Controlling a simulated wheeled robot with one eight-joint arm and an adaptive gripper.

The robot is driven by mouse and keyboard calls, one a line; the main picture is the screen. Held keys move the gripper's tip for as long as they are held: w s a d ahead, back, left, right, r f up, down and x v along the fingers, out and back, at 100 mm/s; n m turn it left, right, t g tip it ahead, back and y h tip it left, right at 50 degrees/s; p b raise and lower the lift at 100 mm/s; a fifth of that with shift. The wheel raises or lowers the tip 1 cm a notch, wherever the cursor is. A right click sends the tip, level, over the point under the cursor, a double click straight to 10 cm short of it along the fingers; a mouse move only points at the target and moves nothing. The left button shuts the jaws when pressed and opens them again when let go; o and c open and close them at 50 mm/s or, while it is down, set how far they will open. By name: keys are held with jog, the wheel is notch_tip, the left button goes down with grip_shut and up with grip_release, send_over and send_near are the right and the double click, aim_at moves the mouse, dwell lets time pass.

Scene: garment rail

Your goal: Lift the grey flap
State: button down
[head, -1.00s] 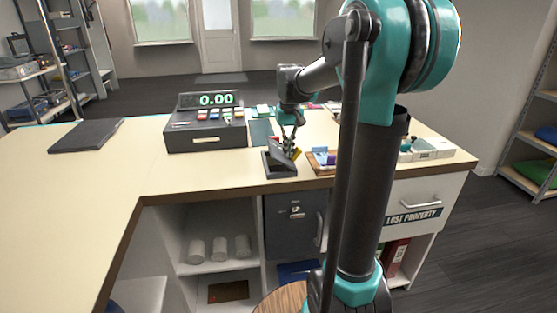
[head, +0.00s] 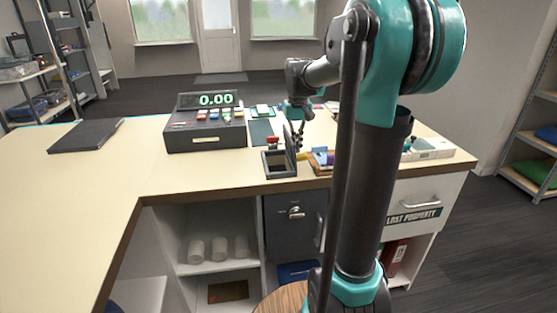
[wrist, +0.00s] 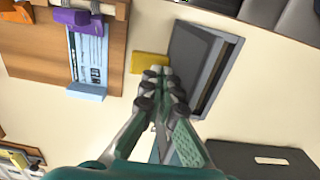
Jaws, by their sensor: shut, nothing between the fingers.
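The grey flap (head: 291,147) stands nearly upright on the right side of a small dark open box (head: 281,171) on the counter. In the wrist view the flap (wrist: 190,50) is a grey panel beside the box's rim (wrist: 222,75). My gripper (head: 299,142) is shut and empty, just right of the flap in the head view. In the wrist view its fingertips (wrist: 162,90) are close to the flap's edge; I cannot tell whether they touch it.
A red-topped object (head: 272,142) shows behind the box. A yellow item (wrist: 150,62) lies near my fingertips. A wooden tray with cards (head: 322,160) stands to the right, and a cash register (head: 205,125) to the left.

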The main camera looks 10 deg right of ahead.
aim_at(298, 156)
notch_tip(298, 156, up, 7)
jog(key=shift+d+r, duration=0.2)
jog(key=shift+d, duration=0.2)
dwell(0.4)
dwell(0.7)
